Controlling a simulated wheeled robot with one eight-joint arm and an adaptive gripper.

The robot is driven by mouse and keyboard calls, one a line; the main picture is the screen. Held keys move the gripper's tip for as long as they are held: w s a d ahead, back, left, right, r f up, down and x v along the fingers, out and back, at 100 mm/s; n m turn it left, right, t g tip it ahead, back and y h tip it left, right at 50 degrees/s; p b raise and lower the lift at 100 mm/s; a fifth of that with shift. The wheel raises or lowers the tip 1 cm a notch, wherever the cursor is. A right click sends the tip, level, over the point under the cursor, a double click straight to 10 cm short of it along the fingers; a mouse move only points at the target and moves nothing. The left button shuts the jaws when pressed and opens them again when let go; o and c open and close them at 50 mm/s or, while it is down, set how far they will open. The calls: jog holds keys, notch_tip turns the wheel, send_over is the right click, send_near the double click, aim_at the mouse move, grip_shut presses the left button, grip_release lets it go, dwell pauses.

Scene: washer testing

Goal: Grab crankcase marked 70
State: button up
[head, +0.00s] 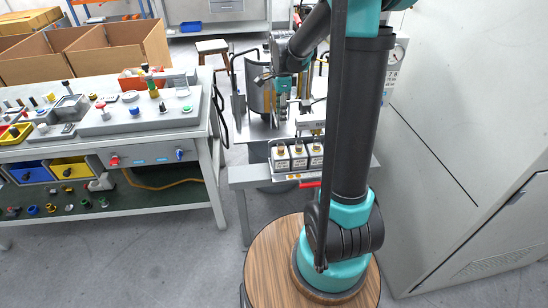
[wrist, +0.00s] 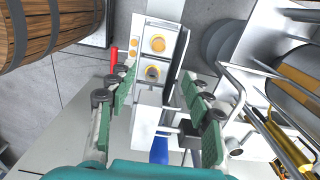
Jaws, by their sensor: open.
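Three pale box-shaped crankcases (head: 298,156) with brass-coloured tops stand in a row on the front edge of a metal stand in the head view. Their markings are too small to read, so I cannot tell which is 70.
A metal cylinder (head: 257,94) and tubular frames stand close behind the crankcases. A red handle (wrist: 114,54) lies beside the row. A workbench (head: 160,120) with controls is on the left, and a large white cabinet (head: 470,130) is on the right.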

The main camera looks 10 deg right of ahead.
aim_at(281, 144)
notch_tip(281, 144, down, 15)
jog(key=shift+s+f, duration=0.1)
jog(key=shift+s, duration=0.05)
dwell(0.5)
grip_shut()
dwell(0.5)
